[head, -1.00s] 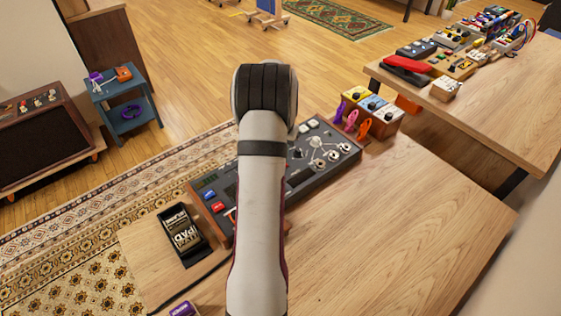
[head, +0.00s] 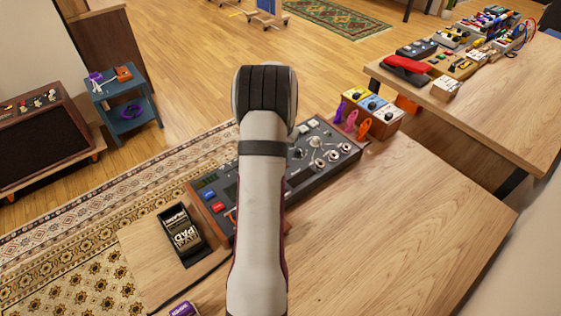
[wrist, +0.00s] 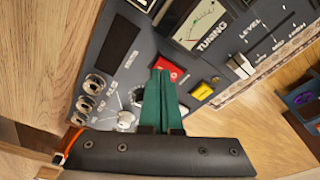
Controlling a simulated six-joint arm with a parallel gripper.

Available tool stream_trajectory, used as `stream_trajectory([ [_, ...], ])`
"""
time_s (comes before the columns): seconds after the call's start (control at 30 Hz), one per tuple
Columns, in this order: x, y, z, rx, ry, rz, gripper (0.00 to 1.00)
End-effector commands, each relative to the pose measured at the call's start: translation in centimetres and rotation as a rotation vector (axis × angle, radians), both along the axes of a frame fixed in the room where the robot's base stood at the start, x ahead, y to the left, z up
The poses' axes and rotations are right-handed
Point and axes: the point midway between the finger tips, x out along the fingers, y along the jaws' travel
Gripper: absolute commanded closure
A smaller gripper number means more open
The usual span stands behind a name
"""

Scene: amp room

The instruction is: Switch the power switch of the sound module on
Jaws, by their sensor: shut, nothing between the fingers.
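The sound module (head: 330,168) is a dark panel with knobs, jacks and coloured buttons on the wooden table. In the wrist view its face (wrist: 105,30) fills most of the picture, with a tuning meter (wrist: 200,20). My gripper (wrist: 160,75) has green fingers, closed together and empty, over the panel. Their tips overlap the left edge of a red button or switch (wrist: 174,70); I cannot tell whether they touch it. A yellow button (wrist: 203,91) lies to the right. I cannot tell which control is the power switch. In the head view my arm hides the gripper and the module's middle.
A black pedal (head: 181,233) stands left of the module. Several small coloured boxes (head: 372,112) with purple, pink and orange clips stand at its far right. The table's right part (head: 420,220) is clear. Another table (head: 490,110) holds more pedals.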

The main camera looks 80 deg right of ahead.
Motion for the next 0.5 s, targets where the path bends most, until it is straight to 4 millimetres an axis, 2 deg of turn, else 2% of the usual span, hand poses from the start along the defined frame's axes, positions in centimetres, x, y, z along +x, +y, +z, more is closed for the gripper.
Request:
stream_trajectory([
  [0.5, 0.00, 0.01, -0.81, 0.000, 0.000, 0.000, 1.00],
])
